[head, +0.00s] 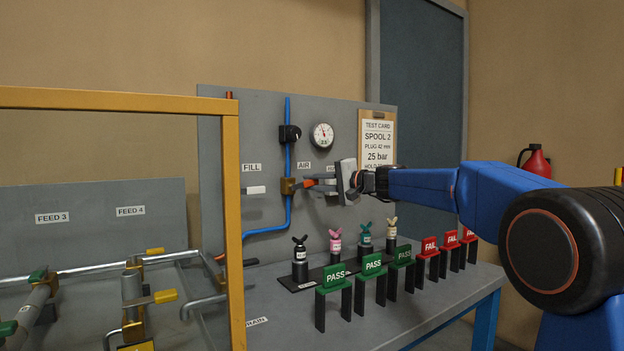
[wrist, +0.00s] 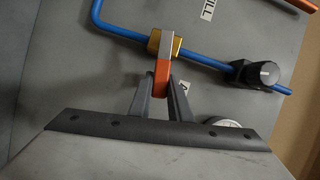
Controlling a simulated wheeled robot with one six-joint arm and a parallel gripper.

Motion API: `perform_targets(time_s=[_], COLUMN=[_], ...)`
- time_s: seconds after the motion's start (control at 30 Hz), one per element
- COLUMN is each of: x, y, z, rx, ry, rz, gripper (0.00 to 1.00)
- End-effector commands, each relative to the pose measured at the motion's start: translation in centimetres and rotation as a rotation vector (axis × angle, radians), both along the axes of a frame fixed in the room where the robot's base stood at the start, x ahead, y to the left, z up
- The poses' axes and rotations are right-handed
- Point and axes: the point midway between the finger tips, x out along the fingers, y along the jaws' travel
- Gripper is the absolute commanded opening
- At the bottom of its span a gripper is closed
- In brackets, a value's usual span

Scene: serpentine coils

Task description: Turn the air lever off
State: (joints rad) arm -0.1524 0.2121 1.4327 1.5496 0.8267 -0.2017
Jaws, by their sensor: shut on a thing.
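The air lever has an orange grip (head: 306,184) and sits on a brass valve (head: 287,186) in a blue vertical pipe, below the AIR label (head: 304,165). My gripper (head: 322,182) reaches in from the right and is shut on the lever. In the wrist view the lever (wrist: 161,78) lies between the two fingers of my gripper (wrist: 160,94), which close around its orange end. There it points across the blue pipe, away from the brass valve (wrist: 163,43). The lever's end is partly hidden by the fingers.
A black knob (head: 289,133) and a round gauge (head: 322,135) are above the lever. A yellow frame (head: 232,220) rises at left.

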Motion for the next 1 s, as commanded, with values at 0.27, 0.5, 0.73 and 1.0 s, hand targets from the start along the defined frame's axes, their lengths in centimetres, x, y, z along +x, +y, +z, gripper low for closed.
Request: perform_targets(time_s=[0.27, 0.5, 0.73, 1.0], x=[0.1, 0.1, 0.1, 0.1], y=[-0.1, -0.1, -0.1, -0.1], z=[-1.1, -1.4, -1.5, -1.5], rx=[0.112, 0.151, 0.157, 0.156], ry=[0.079, 0.104, 0.110, 0.109], rz=[-0.001, 0.000, -0.001, 0.001], gripper=[0.00, 0.00, 0.00, 0.34])
